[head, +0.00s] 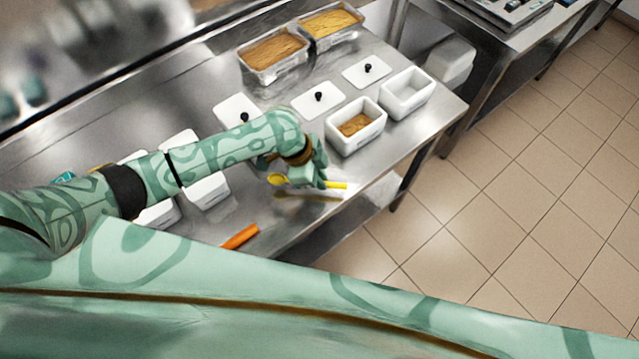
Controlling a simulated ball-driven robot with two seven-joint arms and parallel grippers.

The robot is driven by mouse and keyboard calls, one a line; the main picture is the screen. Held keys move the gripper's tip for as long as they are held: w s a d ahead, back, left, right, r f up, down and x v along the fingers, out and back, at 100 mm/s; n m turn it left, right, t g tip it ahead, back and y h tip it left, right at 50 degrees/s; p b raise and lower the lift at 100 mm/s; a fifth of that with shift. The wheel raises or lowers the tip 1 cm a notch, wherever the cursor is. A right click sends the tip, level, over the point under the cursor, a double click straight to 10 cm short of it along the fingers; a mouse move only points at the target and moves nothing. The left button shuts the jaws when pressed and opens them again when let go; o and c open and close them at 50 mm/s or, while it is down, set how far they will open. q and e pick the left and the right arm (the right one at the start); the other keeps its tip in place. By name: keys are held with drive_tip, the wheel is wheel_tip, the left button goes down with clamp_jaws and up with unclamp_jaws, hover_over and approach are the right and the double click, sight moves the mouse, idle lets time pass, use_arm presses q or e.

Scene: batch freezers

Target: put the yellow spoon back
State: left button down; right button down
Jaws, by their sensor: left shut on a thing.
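The yellow spoon (335,185) shows in the head view near the front edge of the steel table. Its round yellow bowl end points left and its straight handle end points right. My left gripper (318,181) is shut on the middle of the spoon and hides that part. A shadow lies on the table just below the spoon, so it seems held a little above the surface. My right gripper is not in view.
A white tub with brown contents (356,126) and an empty white tub (406,93) stand right of my gripper. White lids (318,99) with black knobs lie behind. Two filled pans stand at the back. An orange object (240,236) lies at the front edge.

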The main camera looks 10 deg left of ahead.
use_arm(q)
drive_tip(key=shift+f+b, duration=0.3)
drive_tip(key=shift+f, duration=1.3)
drive_tip(key=shift+f, duration=0.2)
drive_tip(key=c, duration=1.5)
unclamp_jaws()
drive_tip(key=shift+o, duration=0.2)
drive_tip(key=shift+r, duration=0.1)
